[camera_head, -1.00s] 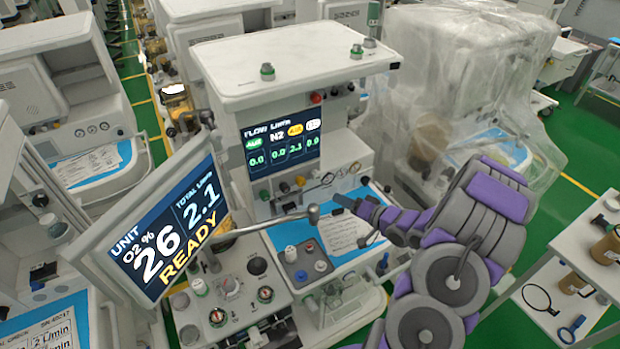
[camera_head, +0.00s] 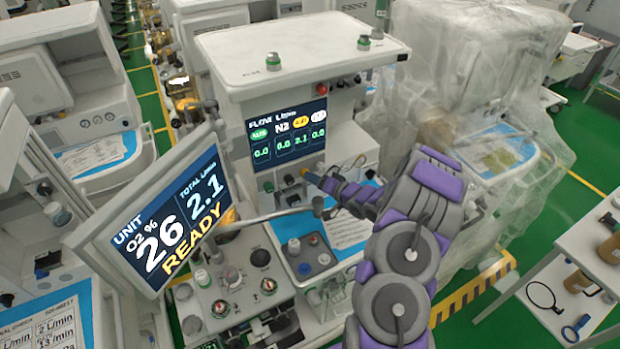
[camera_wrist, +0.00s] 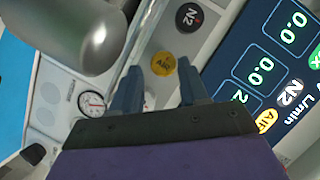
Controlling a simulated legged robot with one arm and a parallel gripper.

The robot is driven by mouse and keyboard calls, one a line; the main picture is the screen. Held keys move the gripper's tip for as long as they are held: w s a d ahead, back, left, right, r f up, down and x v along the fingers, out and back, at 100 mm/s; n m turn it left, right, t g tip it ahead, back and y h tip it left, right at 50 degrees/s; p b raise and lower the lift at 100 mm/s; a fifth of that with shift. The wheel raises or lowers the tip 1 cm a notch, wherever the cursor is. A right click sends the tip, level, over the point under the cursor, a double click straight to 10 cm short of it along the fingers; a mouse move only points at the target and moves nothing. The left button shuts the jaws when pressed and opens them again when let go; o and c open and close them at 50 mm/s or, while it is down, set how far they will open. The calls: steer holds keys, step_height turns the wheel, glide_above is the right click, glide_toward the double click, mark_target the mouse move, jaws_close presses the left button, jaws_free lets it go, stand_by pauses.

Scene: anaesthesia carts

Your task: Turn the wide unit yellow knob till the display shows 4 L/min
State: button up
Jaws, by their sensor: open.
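The yellow knob (camera_wrist: 163,64), marked AIR, is on the wide unit's front panel. In the wrist view it sits just beyond and between the two fingertips of my gripper (camera_wrist: 160,69), with no contact visible. My gripper is open and empty. In the head view my gripper (camera_head: 313,180) is at the knob row below the flow display (camera_head: 286,133), and the yellow knob (camera_head: 304,171) is partly hidden there. The flow display reads 0.0, 0.0, 2.1 and 0.0, with 2.1 under the yellow label. The tilted unit monitor (camera_head: 170,222) reads O2 26%, total 2.1, READY.
A black N2 knob (camera_wrist: 189,17) is close beside the yellow one. A grey cylindrical arm (camera_wrist: 85,35) fills the upper left of the wrist view. A round gauge (camera_wrist: 91,104) is near the left finger. A plastic-covered machine (camera_head: 470,70) stands to the right.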

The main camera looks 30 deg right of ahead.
steer(key=shift+x, duration=1.35)
steer(key=shift+r, duration=0.1)
steer(key=shift+s+a, duration=0.1)
steer(key=c, duration=0.8)
steer(key=shift+o, duration=0.2)
steer(key=shift+a+n+h+b, duration=0.15)
steer(key=shift+n+h+b, duration=2.05)
steer(key=shift+n+b, duration=1.75)
steer(key=shift+a+n+h+b, duration=0.15)
steer(key=shift+n+h+b, duration=2.25)
steer(key=shift+b, duration=2.95)
steer(key=shift+n, duration=0.25)
